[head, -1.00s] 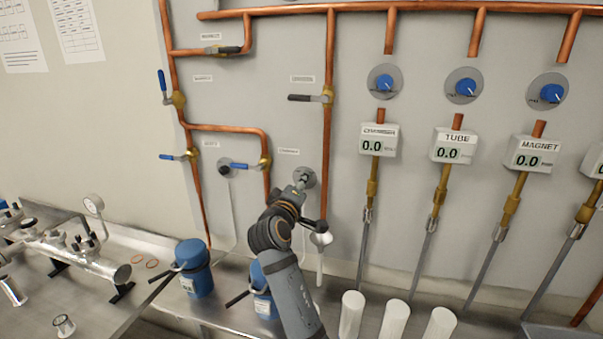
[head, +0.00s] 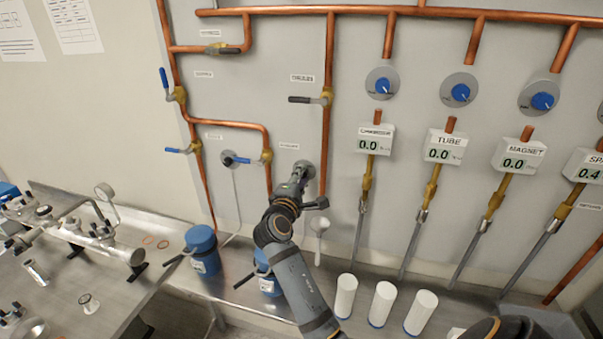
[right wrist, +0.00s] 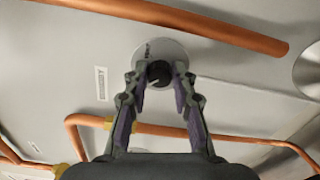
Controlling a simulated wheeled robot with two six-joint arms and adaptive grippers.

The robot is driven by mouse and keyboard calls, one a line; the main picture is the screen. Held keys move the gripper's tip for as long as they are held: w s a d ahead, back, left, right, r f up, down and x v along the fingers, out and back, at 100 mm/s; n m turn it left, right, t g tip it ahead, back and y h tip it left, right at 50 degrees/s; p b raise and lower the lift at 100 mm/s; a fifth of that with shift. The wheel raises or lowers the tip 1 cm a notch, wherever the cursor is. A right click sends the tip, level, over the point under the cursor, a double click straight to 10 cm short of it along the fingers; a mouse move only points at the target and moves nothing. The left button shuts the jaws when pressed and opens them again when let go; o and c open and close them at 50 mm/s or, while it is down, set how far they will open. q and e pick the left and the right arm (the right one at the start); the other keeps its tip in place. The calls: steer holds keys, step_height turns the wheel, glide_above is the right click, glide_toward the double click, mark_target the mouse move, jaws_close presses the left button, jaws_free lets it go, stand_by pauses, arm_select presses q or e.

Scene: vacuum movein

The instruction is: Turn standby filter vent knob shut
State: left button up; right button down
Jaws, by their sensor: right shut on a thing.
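A small black knob (right wrist: 158,74) sits on a round grey disc (right wrist: 165,52) on the wall panel. My right gripper (right wrist: 160,80) has its two fingers around this knob, one on each side, and is shut on it. In the head view my right gripper (head: 298,180) reaches the disc (head: 304,168) under a small label that is too blurred to read. The gripper mostly hides the knob there. A second black knob (head: 228,158) is on the panel to the left, clear of the gripper. My left gripper is not in view.
Copper pipes (head: 328,120) with lever valves (head: 325,97) run close to the right gripper. Blue dials (head: 460,92) and digital readouts (head: 444,147) are to the right. Blue containers (head: 202,248) and white cylinders (head: 382,303) stand on the bench below.

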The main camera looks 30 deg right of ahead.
stand_by(0.5)
steer(key=c, duration=1.1)
jaws_free()
